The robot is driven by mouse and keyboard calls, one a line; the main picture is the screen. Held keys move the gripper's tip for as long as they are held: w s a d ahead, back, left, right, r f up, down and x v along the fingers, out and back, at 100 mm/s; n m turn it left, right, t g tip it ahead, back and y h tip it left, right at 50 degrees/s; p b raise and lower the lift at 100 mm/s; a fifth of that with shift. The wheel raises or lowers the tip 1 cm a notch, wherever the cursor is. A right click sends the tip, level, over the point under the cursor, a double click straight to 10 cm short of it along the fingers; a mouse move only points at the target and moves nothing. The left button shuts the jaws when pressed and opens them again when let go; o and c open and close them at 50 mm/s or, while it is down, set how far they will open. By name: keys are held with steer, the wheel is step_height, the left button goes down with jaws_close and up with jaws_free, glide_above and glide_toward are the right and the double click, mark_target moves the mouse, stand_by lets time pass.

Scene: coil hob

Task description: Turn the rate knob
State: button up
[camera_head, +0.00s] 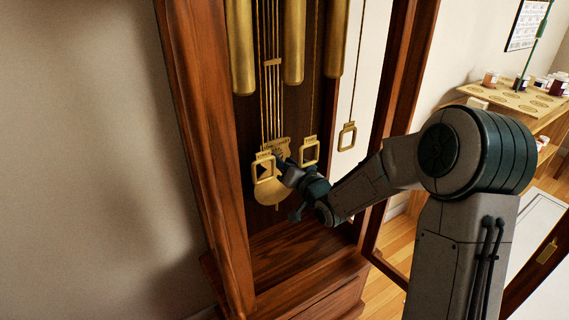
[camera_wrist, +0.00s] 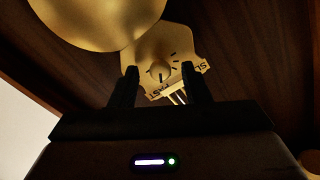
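The rate knob (camera_wrist: 160,72) is a small round brass knob with a dark pointer line. It sits on a brass plate (camera_wrist: 180,45) with tick marks and lettering that seems to read FAST and SLOW, upside down in the wrist view. The plate also shows in the head view (camera_head: 283,143), above the round pendulum bob (camera_head: 270,192). My gripper (camera_wrist: 159,70) is open, its two dark fingers apart, one on each side of the knob in the picture. I cannot tell whether they touch it. In the head view my gripper (camera_head: 283,166) hides the knob.
Brass weights (camera_head: 293,40) hang above, and square brass hooks (camera_head: 310,150) hang on chains near my gripper. The wooden clock case (camera_head: 205,150) encloses the pendulum at the left, with an open door frame (camera_head: 405,70) at the right. A shelf with jars (camera_head: 530,98) stands farther right.

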steer(key=p+v, duration=0.2)
steer(key=v, duration=1.1)
steer(key=shift+s+d, duration=0.25)
steer(key=shift+s, duration=0.05)
